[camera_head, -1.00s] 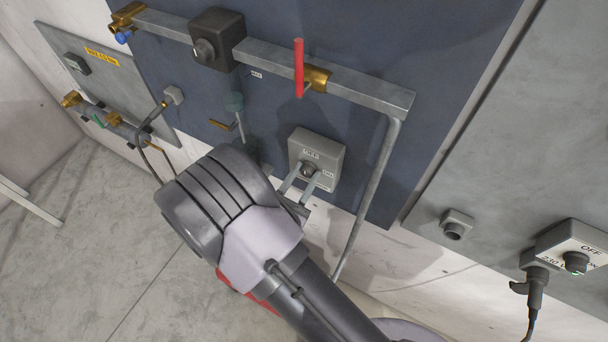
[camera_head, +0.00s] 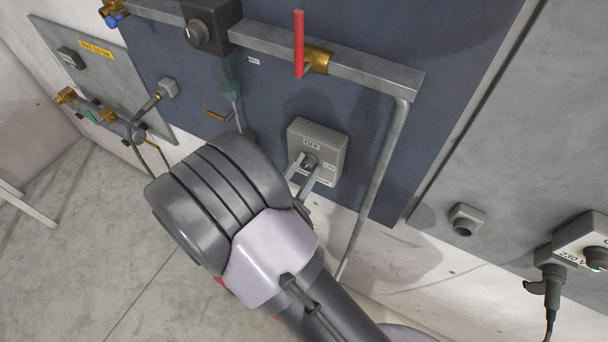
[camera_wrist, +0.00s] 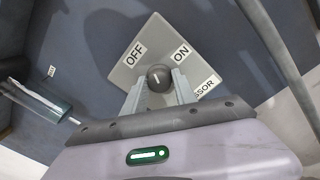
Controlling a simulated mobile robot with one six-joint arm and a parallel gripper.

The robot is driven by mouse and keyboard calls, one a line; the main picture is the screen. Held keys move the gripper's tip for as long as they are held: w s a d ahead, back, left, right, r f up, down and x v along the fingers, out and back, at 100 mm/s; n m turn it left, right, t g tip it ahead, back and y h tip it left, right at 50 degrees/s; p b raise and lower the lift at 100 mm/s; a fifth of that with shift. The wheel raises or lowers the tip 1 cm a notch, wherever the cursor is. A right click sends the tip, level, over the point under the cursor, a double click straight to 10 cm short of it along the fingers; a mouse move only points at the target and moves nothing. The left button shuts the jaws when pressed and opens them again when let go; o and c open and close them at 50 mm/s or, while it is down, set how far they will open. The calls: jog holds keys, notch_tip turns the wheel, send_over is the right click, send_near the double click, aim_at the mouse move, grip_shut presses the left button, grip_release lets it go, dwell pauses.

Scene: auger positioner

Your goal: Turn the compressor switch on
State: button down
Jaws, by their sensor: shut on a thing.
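The compressor switch is a grey box (camera_head: 331,146) on the blue panel, with OFF and ON labels and a round dark knob (camera_head: 310,160). The wrist view shows the box (camera_wrist: 153,40), its OFF and ON labels, a partly hidden label ending in "SSOR", and the knob (camera_wrist: 159,76). The knob has a short white mark; which label it points to is hard to tell. My gripper (camera_head: 309,164) is shut on the knob, one finger on each side. My gripper (camera_wrist: 159,82) partly covers the lower side of the box in the wrist view.
A red lever (camera_head: 298,45) on a brass valve sits above the box. A grey pipe (camera_head: 374,185) runs down to its right. A black regulator (camera_head: 211,27) is at upper left. Another OFF-marked switch box (camera_head: 583,240) is at far right.

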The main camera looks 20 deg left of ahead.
jog(key=m+b, duration=0.3)
jog(key=b, duration=0.1)
jog(key=shift+f+m, duration=0.2)
jog(key=shift+m, duration=0.2)
jog(key=m+b, duration=0.3)
jog(key=b, duration=0.1)
jog(key=shift+a+m+b, duration=0.1)
jog(key=shift+m+b, duration=0.25)
jog(key=shift+m, duration=0.05)
jog(key=m+b, duration=0.4)
jog(key=b, duration=0.2)
jog(key=shift+r+h, duration=0.1)
jog(key=shift+h, duration=0.2)
jog(key=shift+r+m+b, duration=0.15)
jog(key=shift+m+b, duration=0.45)
jog(key=shift+b, duration=0.1)
jog(key=shift+r, duration=0.15)
jog(key=c, duration=1.1)
grip_release()
jog(key=shift+w, duration=0.1)
jog(key=shift+o, duration=0.2)
